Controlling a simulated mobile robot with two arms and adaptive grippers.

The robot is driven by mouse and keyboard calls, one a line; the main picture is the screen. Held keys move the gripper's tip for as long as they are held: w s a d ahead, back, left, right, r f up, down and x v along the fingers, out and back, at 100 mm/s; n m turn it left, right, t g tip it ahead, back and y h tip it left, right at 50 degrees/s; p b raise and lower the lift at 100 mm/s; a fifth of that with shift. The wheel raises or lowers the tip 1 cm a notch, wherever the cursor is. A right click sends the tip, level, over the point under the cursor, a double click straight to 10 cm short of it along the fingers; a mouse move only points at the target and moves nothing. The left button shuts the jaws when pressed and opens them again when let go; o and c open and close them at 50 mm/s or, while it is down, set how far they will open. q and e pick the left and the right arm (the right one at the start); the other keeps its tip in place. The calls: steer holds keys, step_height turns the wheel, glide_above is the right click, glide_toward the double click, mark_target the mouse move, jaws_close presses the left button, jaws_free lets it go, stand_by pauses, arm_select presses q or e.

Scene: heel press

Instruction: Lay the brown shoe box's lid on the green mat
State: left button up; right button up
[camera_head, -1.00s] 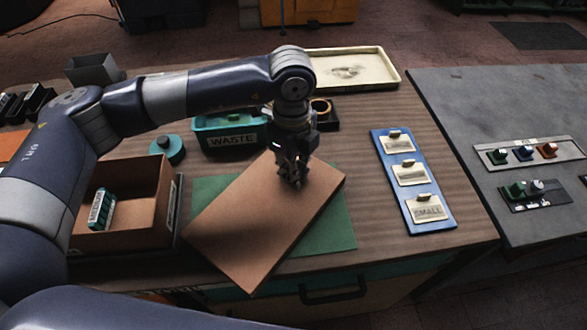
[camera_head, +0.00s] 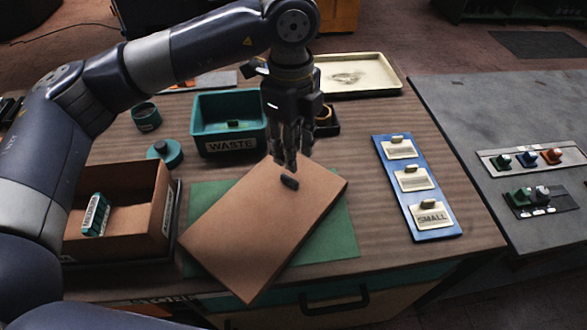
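The brown lid (camera_head: 255,225) lies turned at an angle over the green mat (camera_head: 340,235), with a small dark handle (camera_head: 289,182) on top. Its left and front corners reach past the mat, and the front corner shows beyond the table's front edge. Parts of the mat show around it. The open brown shoe box (camera_head: 130,215) stands to the left with a teal-and-white item (camera_head: 95,215) inside. My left gripper (camera_head: 290,163) points down just above the handle, apart from it, and looks open and empty. My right gripper is not in view.
A teal WASTE bin (camera_head: 230,145) stands behind the mat, with a round teal object (camera_head: 165,153) to its left. A cream tray (camera_head: 385,75) is at the back. A blue board (camera_head: 432,220) with labelled plates lies right of the mat.

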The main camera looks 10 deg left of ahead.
arm_select(q)
step_height(320, 180, up, 4)
steer(key=shift+f, duration=0.2)
stand_by(0.3)
